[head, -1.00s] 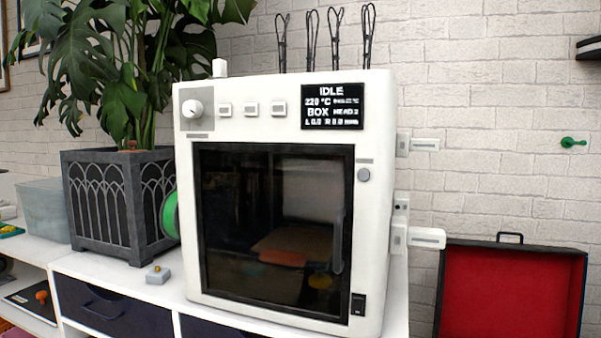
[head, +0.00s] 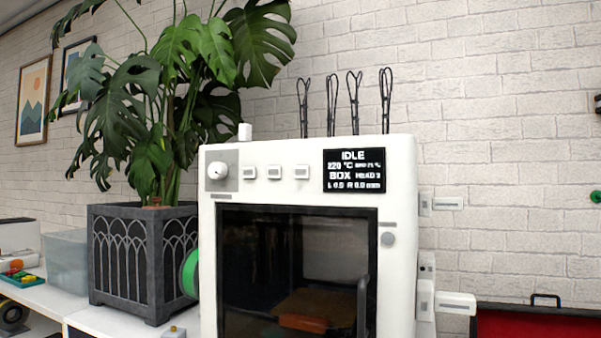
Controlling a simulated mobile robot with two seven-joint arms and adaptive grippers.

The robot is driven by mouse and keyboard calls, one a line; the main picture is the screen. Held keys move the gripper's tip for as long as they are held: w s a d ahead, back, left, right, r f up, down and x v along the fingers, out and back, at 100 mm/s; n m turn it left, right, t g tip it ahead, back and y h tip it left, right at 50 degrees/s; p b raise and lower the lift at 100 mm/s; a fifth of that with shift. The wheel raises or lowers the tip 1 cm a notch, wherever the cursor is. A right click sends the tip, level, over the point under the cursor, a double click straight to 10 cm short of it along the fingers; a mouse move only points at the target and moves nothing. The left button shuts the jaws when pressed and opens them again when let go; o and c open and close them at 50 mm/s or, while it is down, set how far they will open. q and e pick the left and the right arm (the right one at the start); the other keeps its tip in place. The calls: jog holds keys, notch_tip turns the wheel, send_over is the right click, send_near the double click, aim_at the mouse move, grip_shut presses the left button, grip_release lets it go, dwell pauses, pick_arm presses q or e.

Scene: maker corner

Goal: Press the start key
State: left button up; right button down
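A white 3D printer (head: 405,240) stands on the white counter. Its top panel has a round knob (head: 217,171) at the left and three small rectangular keys in a row: left (head: 249,173), middle (head: 274,172) and right (head: 302,172). I cannot read any label saying which is the start key. The black display (head: 354,170) reads IDLE, 220 °C and BOX. A round grey button (head: 388,239) sits right of the dark glass door (head: 260,260), which is closed. Neither of my grippers shows in the head view.
A large plant in a dark grey planter (head: 145,260) stands close left of the printer, with a green spool (head: 189,273) between them. A clear bin (head: 66,262) is further left. White parts (head: 455,303) stick out from the printer's right side. A red-lined case (head: 540,323) is lower right.

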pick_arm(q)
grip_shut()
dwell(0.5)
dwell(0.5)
